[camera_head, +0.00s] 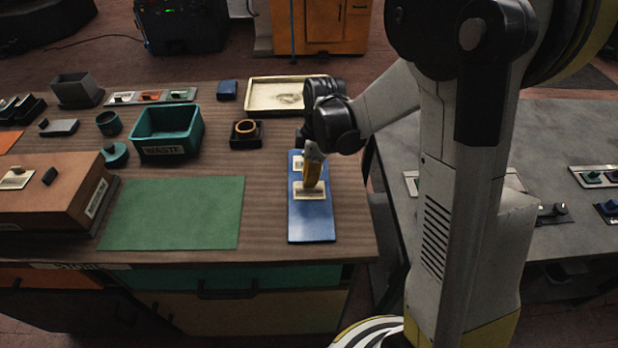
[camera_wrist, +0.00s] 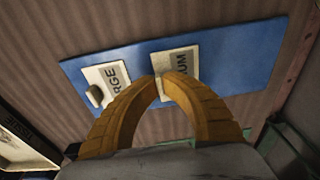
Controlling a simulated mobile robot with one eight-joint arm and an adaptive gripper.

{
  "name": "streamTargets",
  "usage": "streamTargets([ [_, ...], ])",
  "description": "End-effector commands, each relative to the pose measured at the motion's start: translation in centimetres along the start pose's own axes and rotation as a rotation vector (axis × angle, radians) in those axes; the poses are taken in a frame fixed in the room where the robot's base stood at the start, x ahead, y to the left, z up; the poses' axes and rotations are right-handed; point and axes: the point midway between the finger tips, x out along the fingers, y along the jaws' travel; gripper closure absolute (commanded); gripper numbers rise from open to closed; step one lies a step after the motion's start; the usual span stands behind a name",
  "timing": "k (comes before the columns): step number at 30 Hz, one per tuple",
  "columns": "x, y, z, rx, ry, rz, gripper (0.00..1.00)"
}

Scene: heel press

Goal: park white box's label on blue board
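The blue board (camera_head: 312,225) lies near the right end of the wooden table; it also shows in the wrist view (camera_wrist: 250,58). A cream label (camera_head: 299,192) ending in "UM" (camera_wrist: 185,62) is over the board's middle, apparently flat against it; contact is unclear. A second label (camera_head: 297,163), ending in "RGE" (camera_wrist: 115,73), lies beside it on the board's far end, its dark-edged knob (camera_wrist: 95,96) free. My yellow-fingered gripper (camera_wrist: 161,84) has its tips together at the "UM" label's edge, apparently shut on its hidden knob. A shallow cream-white box (camera_head: 262,107) stands behind.
A green mat (camera_head: 172,225) lies left of the board, with bare wood between. A teal waste bin (camera_head: 165,134), a dark tray with an orange ring (camera_head: 246,128) and a brown box (camera_head: 45,205) stand left. The table's right edge is close to the board.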

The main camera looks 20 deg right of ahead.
Motion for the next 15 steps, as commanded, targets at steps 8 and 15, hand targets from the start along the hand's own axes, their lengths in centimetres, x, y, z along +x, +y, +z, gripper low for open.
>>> streamTargets([
  [8,0.04,-0.05,0.04,0.000,-0.001,-0.001,1.00],
  [15,0.04,-0.05,0.03,0.000,-0.001,-0.001,0.68],
])
